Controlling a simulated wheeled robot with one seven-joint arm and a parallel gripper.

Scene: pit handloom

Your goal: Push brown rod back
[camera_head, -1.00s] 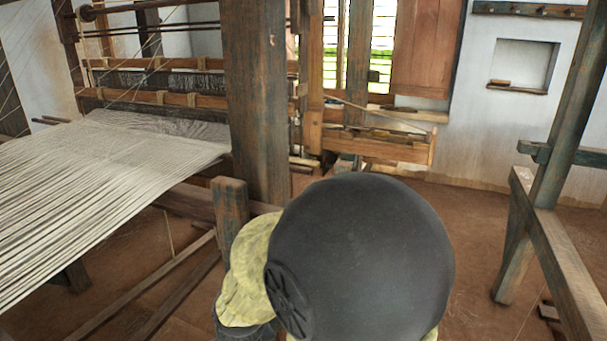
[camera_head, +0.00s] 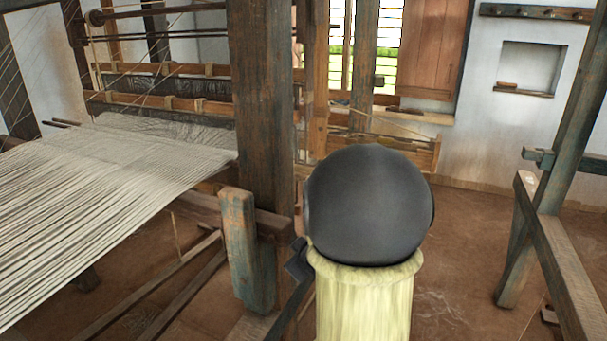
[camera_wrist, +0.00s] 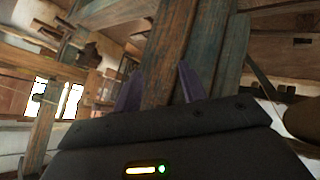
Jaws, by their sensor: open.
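A long brown rod (camera_head: 165,11) with a dark round end runs across the top of the loom at the left in the head view. Other thin rods (camera_head: 62,123) lie by the cloth's far left edge; I cannot tell which one the task names. My gripper (camera_wrist: 158,88) shows in the wrist view as two purple fingers, spread apart with a gap between them. A worn brown and blue-green timber (camera_wrist: 170,50) stands behind that gap; I cannot tell whether the fingers touch it. In the head view my fingers are not clearly seen.
A thick wooden post (camera_head: 262,100) stands just left of my arm, with a short blue-green post (camera_head: 238,245) lower down. White warp threads (camera_head: 110,190) spread at the left. A slanted timber frame (camera_head: 555,250) stands at the right. Brown floor (camera_head: 465,260) is open between.

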